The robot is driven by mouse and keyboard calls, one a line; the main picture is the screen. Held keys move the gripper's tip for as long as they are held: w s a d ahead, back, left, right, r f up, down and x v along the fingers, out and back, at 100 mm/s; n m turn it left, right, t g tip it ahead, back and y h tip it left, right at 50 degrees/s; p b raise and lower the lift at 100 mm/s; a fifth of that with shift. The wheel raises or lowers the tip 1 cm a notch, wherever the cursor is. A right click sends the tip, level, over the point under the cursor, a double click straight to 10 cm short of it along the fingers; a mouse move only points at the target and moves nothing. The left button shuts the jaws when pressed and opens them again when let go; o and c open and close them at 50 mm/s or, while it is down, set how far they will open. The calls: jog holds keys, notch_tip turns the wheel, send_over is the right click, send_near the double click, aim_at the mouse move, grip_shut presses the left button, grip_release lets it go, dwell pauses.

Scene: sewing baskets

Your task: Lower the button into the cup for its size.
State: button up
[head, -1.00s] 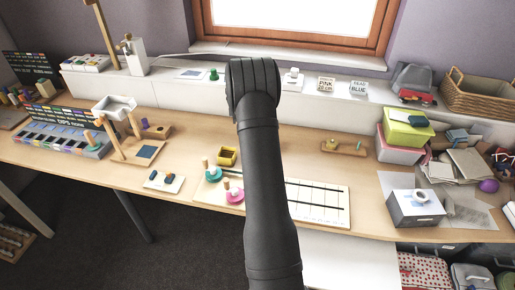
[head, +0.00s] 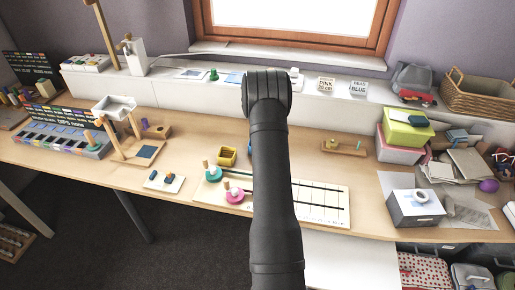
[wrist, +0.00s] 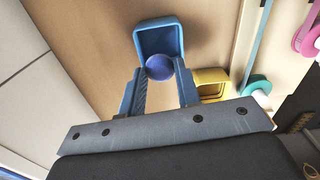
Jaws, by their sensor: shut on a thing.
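My gripper (wrist: 159,76) has two blue fingers in the wrist view. They are shut on a round blue-violet button (wrist: 159,67). A blue square cup (wrist: 142,26) with rounded corners lies just beyond the fingertips. The button overlaps the near edge of the cup's opening in this view; its height above the cup cannot be told. A yellow cup (wrist: 213,76) is to the right, partly behind the right finger; it also shows in the head view (head: 227,155).
A teal disc with a peg (head: 213,174) and a pink disc with a peg (head: 235,196) stand left of my arm, near the yellow cup. A white lined board (head: 325,203) lies to the right. A small wooden stand (head: 344,148) sits behind it.

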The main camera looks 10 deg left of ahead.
jog(key=shift+f, duration=0.1)
dwell(0.3)
jog(key=shift+f, duration=2.2)
jog(key=shift+f, duration=1.7)
jog(key=o, duration=1.1)
notch_tip(320, 180, up, 18)
jog(key=shift+f, duration=0.25)
